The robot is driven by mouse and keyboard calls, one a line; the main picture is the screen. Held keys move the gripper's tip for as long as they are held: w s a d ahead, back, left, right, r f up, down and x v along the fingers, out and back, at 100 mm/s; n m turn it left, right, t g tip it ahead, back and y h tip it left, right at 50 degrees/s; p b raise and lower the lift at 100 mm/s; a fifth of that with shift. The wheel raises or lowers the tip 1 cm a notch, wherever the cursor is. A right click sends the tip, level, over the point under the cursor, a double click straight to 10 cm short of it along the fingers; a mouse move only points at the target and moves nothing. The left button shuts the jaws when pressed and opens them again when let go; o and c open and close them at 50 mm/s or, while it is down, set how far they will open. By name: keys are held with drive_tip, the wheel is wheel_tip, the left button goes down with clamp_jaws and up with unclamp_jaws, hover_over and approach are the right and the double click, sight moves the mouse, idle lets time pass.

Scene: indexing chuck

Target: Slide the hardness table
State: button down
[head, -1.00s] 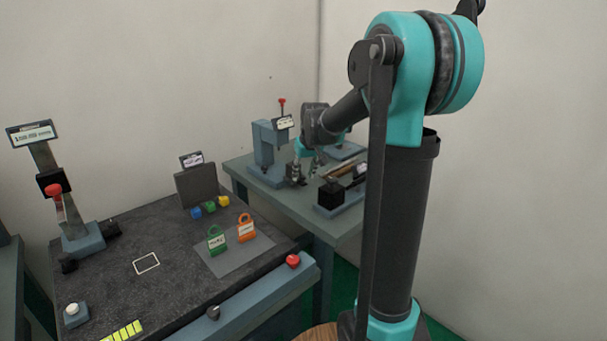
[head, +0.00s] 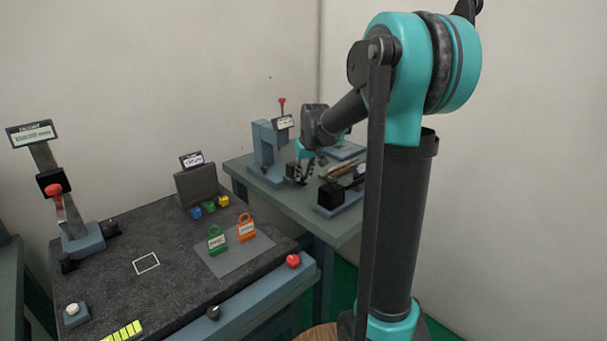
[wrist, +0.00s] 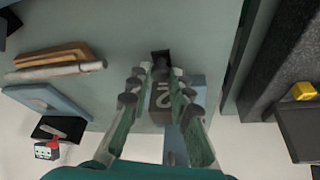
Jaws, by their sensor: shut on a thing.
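The hardness tester (head: 264,150) is a blue-grey column with a red-tipped lever and a label, standing on the far bench. My gripper (head: 300,174) is low at its foot, just to the right of the column. In the wrist view my gripper (wrist: 155,80) has its fingers on both sides of a dark block (wrist: 161,101) with a pale mark on it. It is shut on this block, which appears to be the hardness table. The fingers hide the block's sides, and its contact with the bench is not clear.
The far bench (head: 335,228) also carries a dark fixture (head: 331,195) right of my gripper. The near dark-topped bench (head: 120,285) holds green (head: 216,243) and orange (head: 246,230) tagged padlock-like pieces, small coloured blocks and a display stand (head: 48,160).

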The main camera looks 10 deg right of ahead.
drive_tip(key=w+a, duration=0.2)
drive_tip(key=w, duration=0.1)
drive_tip(key=shift+w+a, duration=0.2)
drive_tip(key=shift+w, duration=0.1)
drive_tip(key=c, duration=1.4)
unclamp_jaws()
drive_tip(key=v, duration=1.2)
drive_tip(key=shift+o, duration=0.2)
drive_tip(key=shift+d, duration=0.1)
